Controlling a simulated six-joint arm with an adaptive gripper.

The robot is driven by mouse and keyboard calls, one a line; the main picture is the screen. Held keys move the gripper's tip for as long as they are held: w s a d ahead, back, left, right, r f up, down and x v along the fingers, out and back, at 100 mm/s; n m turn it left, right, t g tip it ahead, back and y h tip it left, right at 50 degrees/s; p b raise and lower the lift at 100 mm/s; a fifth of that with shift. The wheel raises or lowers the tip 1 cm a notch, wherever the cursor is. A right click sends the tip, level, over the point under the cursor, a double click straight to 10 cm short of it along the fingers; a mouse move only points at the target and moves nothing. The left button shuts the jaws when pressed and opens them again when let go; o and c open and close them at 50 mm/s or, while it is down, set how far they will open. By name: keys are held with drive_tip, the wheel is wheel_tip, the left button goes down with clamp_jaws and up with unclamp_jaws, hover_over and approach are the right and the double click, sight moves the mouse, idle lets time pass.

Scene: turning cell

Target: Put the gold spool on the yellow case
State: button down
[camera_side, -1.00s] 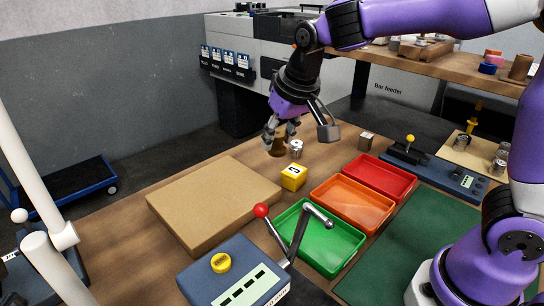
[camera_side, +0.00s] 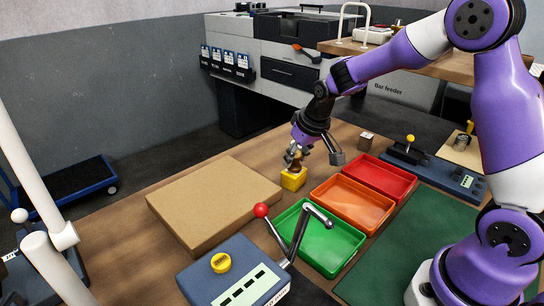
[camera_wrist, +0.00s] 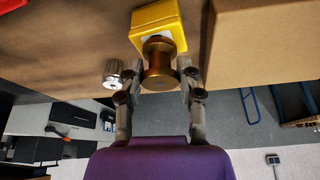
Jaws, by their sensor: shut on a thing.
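The gold spool (camera_wrist: 158,66) is between the fingers of my gripper (camera_wrist: 158,82) in the wrist view, with its flanged end toward the yellow case (camera_wrist: 157,18). In the side view my gripper (camera_side: 297,157) is shut on the spool (camera_side: 296,164), right above the yellow case (camera_side: 293,181), which sits on the wooden table. The spool's lower end is at or very near the case's top. I cannot tell whether they touch. The case's top is partly hidden by the spool and fingers.
A silver knurled part (camera_wrist: 114,73) stands close beside the fingers. A cardboard box (camera_side: 213,201) lies left of the case. Green (camera_side: 345,257), orange (camera_side: 352,203) and red (camera_side: 379,177) trays lie to the right. A lever with a red knob (camera_side: 261,210) rises in front.

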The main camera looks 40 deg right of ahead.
drive_tip(key=shift+f, duration=0.15)
drive_tip(key=c, duration=0.5)
unclamp_jaws()
drive_tip(key=v, duration=1.3)
drive_tip(key=s+a+n, duration=0.1)
drive_tip(key=s+a, duration=0.1)
drive_tip(key=s, duration=0.5)
drive_tip(key=s+a+t, duration=0.1)
drive_tip(key=s+a, duration=0.2)
drive_tip(key=s, duration=0.4)
drive_tip(key=shift+a+f+n+y, duration=0.2)
drive_tip(key=shift+a+n+y, duration=0.05)
drive_tip(key=shift+n+y, duration=0.15)
